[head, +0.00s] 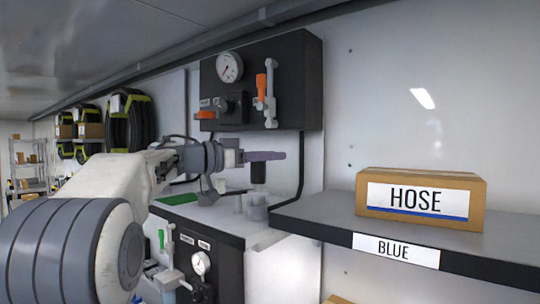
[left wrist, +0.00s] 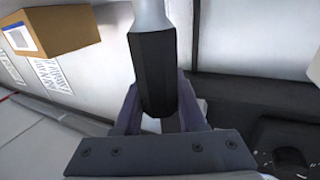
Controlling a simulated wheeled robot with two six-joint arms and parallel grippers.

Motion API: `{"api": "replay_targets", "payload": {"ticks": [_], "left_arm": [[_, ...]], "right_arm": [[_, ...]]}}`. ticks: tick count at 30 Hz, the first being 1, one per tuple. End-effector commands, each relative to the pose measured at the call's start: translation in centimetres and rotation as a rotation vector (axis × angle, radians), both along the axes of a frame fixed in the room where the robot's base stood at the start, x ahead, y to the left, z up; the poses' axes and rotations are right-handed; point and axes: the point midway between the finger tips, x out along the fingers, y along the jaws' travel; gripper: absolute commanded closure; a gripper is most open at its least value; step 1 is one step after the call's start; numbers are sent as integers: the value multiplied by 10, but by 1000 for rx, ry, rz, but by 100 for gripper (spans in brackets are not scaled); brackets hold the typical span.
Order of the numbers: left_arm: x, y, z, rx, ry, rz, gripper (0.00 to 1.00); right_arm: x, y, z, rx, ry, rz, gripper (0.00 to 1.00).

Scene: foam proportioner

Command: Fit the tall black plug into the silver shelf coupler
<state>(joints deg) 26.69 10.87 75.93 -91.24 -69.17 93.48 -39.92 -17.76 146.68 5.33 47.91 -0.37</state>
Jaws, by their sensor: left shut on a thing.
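My left gripper (head: 268,156) reaches in from the left in the head view, its purple fingers shut on the tall black plug (head: 258,174). The plug hangs roughly upright below the fingers. In the left wrist view the black faceted plug (left wrist: 153,65) sits between the fingers, with a light grey cylindrical part (left wrist: 149,14) at its far end. A silver-grey coupler (head: 257,206) stands on the grey ledge, just below the plug in the head view. I cannot tell whether plug and coupler touch. My right gripper is not in view.
A black wall panel (head: 290,75) with a gauge and orange-handled valves is behind my left gripper. A smaller grey cylinder (head: 238,203) is beside the coupler. A cardboard HOSE box (head: 420,199) sits on the shelf at right, labelled BLUE (head: 396,249).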

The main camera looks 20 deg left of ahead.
Motion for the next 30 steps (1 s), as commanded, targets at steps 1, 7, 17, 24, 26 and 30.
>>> {"api": "replay_targets", "payload": {"ticks": [1, 7, 17, 24, 26, 30], "left_arm": [[0, 0, -2, -1, -1, 0, 100], [0, 0, -1, 0, 0, 0, 30], [0, 0, 8, 0, 0, 1, 30], [-34, 34, 2, 1, -2, 8, 30], [-44, 42, 2, 1, -1, 7, 30], [-65, 61, 3, 1, -1, 5, 30]], "right_arm": [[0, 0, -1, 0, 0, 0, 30], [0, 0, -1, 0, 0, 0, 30], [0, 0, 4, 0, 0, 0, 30], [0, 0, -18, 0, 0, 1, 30], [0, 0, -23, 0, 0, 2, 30], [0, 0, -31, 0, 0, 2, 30]]}}
